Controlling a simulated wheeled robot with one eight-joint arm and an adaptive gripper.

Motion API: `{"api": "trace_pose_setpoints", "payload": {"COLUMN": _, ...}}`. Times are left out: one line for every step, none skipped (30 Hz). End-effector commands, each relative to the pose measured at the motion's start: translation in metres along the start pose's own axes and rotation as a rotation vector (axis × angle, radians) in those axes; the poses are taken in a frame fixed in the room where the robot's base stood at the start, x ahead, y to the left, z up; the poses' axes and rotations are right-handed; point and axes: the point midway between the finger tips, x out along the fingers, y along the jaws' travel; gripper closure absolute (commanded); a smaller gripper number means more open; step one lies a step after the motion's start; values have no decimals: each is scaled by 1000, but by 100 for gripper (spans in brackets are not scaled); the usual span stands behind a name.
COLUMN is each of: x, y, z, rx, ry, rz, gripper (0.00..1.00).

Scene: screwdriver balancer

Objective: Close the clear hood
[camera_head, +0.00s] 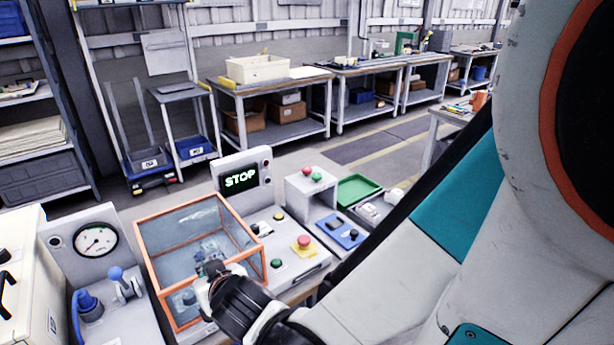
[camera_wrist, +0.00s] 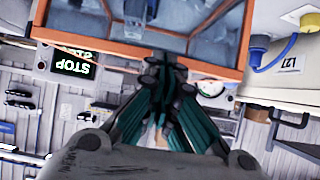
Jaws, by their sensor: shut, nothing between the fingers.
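The clear hood (camera_head: 200,245) is a see-through box with orange edges on the machine at the lower left in the head view. It appears to sit down over the fixture inside it. My gripper (camera_head: 212,270) is at the hood's near right side, at about the height of its orange rim; contact cannot be told. In the wrist view, the hood's orange edge (camera_wrist: 135,47) crosses just beyond my gripper (camera_wrist: 165,72). The fingers are together with nothing between them. My arm hides part of the hood's near side.
A display reading STOP (camera_head: 240,179) stands behind the hood. A red button (camera_head: 303,243) and other buttons are on the panel to the right. A pressure gauge (camera_head: 96,240) and blue valve (camera_head: 88,303) are at left. A green tray (camera_head: 358,190) lies further right.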

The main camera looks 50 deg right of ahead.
Motion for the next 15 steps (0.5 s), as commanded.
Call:
{"api": "trace_pose_setpoints", "payload": {"x": 2, "y": 1, "z": 6, "rx": 1, "ry": 0, "rz": 2, "gripper": 100}}
{"api": "trace_pose_setpoints", "payload": {"x": 3, "y": 1, "z": 7, "rx": 1, "ry": 0, "rz": 2, "gripper": 100}}
{"api": "trace_pose_setpoints", "payload": {"x": 4, "y": 1, "z": 9, "rx": 1, "ry": 0, "rz": 2, "gripper": 100}}
{"api": "trace_pose_setpoints", "payload": {"x": 4, "y": 1, "z": 10, "rx": 1, "ry": 0, "rz": 2, "gripper": 100}}
{"api": "trace_pose_setpoints", "payload": {"x": 5, "y": 1, "z": 10, "rx": 1, "ry": 0, "rz": 2, "gripper": 100}}
{"api": "trace_pose_setpoints", "payload": {"x": 5, "y": 1, "z": 11, "rx": 1, "ry": 0, "rz": 2, "gripper": 100}}
{"api": "trace_pose_setpoints", "payload": {"x": 6, "y": 1, "z": 12, "rx": 1, "ry": 0, "rz": 2, "gripper": 100}}
{"api": "trace_pose_setpoints", "payload": {"x": 6, "y": 1, "z": 12, "rx": 2, "ry": 0, "rz": 3, "gripper": 100}}
{"api": "trace_pose_setpoints", "payload": {"x": 6, "y": 1, "z": 12, "rx": 2, "ry": 0, "rz": 3, "gripper": 100}}
{"api": "trace_pose_setpoints", "payload": {"x": 6, "y": 2, "z": 12, "rx": 2, "ry": 0, "rz": 3, "gripper": 100}}
{"api": "trace_pose_setpoints", "payload": {"x": 6, "y": 2, "z": 12, "rx": 2, "ry": 0, "rz": 3, "gripper": 100}}
{"api": "trace_pose_setpoints", "payload": {"x": 6, "y": 2, "z": 12, "rx": 2, "ry": 0, "rz": 3, "gripper": 100}}
{"api": "trace_pose_setpoints", "payload": {"x": 6, "y": 2, "z": 12, "rx": 2, "ry": 0, "rz": 3, "gripper": 100}}
{"api": "trace_pose_setpoints", "payload": {"x": 6, "y": 2, "z": 12, "rx": 2, "ry": 0, "rz": 3, "gripper": 100}}
{"api": "trace_pose_setpoints", "payload": {"x": 6, "y": 2, "z": 12, "rx": 2, "ry": 0, "rz": 3, "gripper": 100}}
